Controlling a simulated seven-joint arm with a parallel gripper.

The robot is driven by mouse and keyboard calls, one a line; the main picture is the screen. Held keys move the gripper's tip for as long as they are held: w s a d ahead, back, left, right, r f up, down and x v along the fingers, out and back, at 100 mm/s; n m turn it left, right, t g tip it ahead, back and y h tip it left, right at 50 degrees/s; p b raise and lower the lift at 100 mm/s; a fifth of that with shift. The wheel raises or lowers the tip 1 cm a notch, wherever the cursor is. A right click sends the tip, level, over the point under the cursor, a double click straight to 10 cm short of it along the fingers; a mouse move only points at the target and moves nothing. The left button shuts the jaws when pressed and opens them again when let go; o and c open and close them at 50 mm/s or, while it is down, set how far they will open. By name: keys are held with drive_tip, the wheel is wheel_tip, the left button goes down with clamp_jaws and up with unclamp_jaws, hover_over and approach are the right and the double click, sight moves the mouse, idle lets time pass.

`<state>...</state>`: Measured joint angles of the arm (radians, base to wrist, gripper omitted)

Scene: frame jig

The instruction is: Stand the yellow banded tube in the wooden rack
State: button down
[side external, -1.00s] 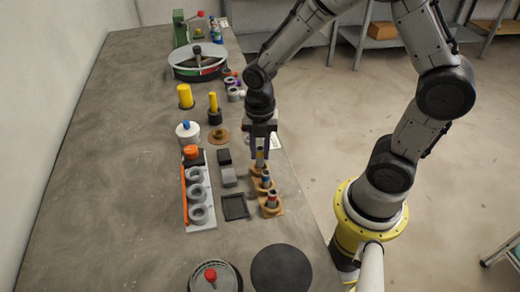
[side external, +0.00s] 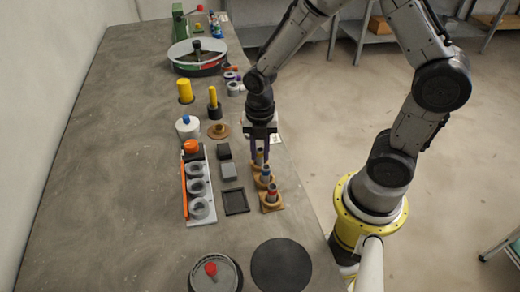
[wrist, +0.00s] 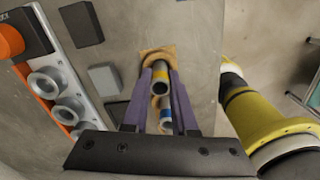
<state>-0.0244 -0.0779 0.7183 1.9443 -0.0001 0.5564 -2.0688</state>
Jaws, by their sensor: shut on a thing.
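The yellow banded tube (wrist: 159,74) is upright between my gripper's purple fingers, its dark open end facing the wrist camera. My gripper (side external: 260,160) is shut on it at the far end of the wooden rack (side external: 272,207). The tube's lower end meets the rack's far place (wrist: 153,52) in the wrist view; whether it is fully seated I cannot tell. A blue banded tube (side external: 265,177) stands in the middle place and a red banded tube (side external: 271,191) in the near place. The blue one also shows between the fingers in the wrist view (wrist: 165,114).
Left of the rack are a black block (side external: 224,150), a grey block (side external: 229,171) and a shallow dark tray (side external: 235,201). Farther left is a pale fixture (side external: 209,217) with grey rings. A black disc (side external: 281,265) lies nearer. The table's right edge runs close beside the rack.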

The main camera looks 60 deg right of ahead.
drive_tip(key=shift+c, duration=2.3)
unclamp_jaws()
drive_tip(key=shift+r, duration=0.15)
drive_tip(key=shift+r, duration=0.6)
drive_tip(key=shift+r, duration=0.1)
drive_tip(key=shift+r, duration=3.45)
